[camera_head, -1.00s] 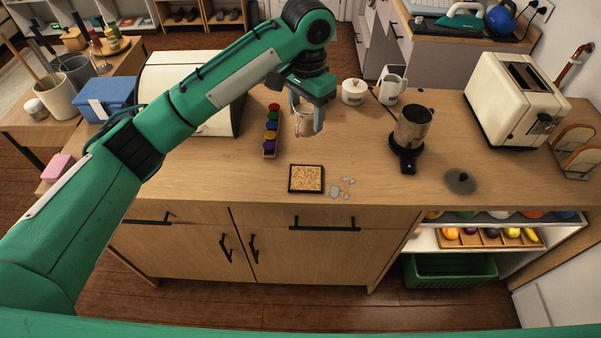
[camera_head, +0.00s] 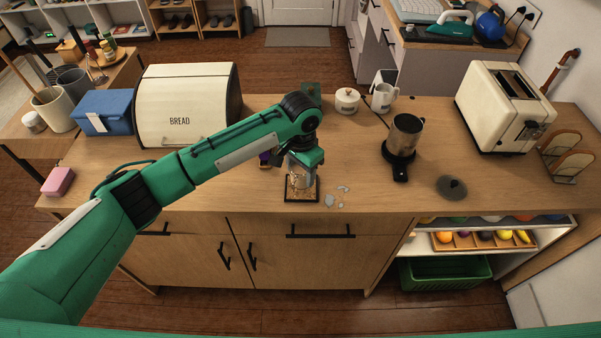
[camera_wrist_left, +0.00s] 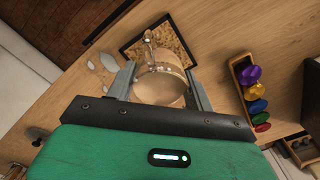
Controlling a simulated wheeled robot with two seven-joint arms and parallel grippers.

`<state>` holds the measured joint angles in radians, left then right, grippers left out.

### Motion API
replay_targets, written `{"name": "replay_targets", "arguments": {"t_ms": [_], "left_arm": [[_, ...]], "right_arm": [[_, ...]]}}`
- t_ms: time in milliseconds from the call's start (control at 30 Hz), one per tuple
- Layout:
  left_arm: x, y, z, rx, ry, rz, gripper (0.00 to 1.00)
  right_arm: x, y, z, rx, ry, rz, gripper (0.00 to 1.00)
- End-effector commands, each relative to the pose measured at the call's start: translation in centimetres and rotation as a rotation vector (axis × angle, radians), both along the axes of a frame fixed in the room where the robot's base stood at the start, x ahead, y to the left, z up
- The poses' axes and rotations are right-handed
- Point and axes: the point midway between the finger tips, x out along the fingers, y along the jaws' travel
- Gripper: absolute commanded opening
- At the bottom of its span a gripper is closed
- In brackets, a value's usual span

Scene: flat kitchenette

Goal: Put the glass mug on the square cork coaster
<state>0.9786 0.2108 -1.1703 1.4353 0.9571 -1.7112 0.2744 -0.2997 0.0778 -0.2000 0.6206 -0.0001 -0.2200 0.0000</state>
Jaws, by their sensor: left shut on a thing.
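My left gripper (camera_head: 302,172) is shut on the clear glass mug (camera_head: 300,181), pointing down over the square cork coaster (camera_head: 302,199). The coaster has a dark rim and lies flat near the counter's front edge. In the left wrist view the two fingers (camera_wrist_left: 160,75) are on either side of the mug (camera_wrist_left: 160,88), and the coaster (camera_wrist_left: 172,35) shows just beyond and partly behind it. The mug looks roughly upright. I cannot tell whether its base touches the coaster. My gripper and the mug hide part of the coaster. My right gripper is not in view.
Pale broken pieces (camera_head: 334,201) lie just right of the coaster. A row of coloured pods (camera_wrist_left: 253,93) stands close to the gripper.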

Motion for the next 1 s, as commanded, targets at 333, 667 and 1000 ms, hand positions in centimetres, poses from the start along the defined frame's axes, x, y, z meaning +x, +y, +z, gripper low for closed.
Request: {"name": "replay_targets", "arguments": {"t_ms": [333, 667, 1000], "left_arm": [[0.0, 0.0, -1.8, 0.000, -0.001, 0.000, 0.24], [0.0, 0.0, -2.1, 0.000, 0.000, 0.000, 0.75], [0.0, 0.0, -1.7, 0.000, -0.001, 0.000, 0.75]], "right_arm": [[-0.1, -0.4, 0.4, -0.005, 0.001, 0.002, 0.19], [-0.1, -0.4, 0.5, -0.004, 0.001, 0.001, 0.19], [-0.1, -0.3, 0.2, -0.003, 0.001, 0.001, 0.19]]}}
